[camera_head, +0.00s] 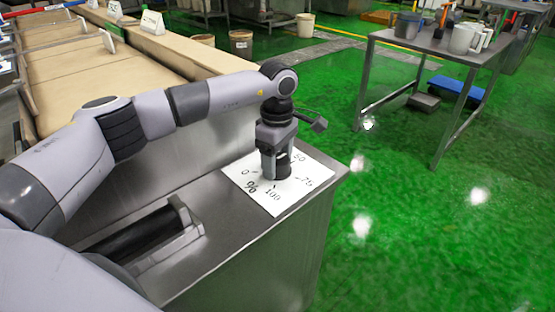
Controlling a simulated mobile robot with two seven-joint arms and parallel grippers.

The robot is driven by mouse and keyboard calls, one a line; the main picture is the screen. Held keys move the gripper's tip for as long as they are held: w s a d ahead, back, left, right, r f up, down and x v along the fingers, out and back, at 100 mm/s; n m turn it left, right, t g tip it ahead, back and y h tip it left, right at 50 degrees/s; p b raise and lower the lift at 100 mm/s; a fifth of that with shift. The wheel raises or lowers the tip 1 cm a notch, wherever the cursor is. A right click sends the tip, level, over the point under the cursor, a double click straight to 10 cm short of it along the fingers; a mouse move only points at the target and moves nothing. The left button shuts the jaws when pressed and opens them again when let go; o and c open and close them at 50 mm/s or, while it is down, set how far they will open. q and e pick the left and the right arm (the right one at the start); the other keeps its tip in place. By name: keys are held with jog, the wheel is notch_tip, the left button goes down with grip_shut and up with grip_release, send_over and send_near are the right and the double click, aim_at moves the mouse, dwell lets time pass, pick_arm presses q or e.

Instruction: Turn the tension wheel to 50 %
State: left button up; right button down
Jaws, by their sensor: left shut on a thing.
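The tension wheel (283,172) is a small dark knob on a white dial sheet (291,201). The sheet lies on the corner of a steel cabinet top (206,203). It is marked 0, 50, 75, 100 and a % sign; the rest of the scale is hidden behind my gripper. My left gripper (274,168) points down over the wheel and is shut on it. The wheel's pointer is hidden or too small to read. My right gripper is not in view.
A dark slot with a raised steel bracket (183,216) lies on the cabinet left of the dial. Tan conveyor beds (95,75) run behind. A steel table (450,48) with pots stands at the back right.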

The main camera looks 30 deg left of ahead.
aim_at(278, 159)
pick_arm(q)
jog(key=shift+w+r, duration=0.1)
jog(key=o, duration=1)
notch_tip(278, 159, up, 7)
jog(key=shift+r, duration=0.1)
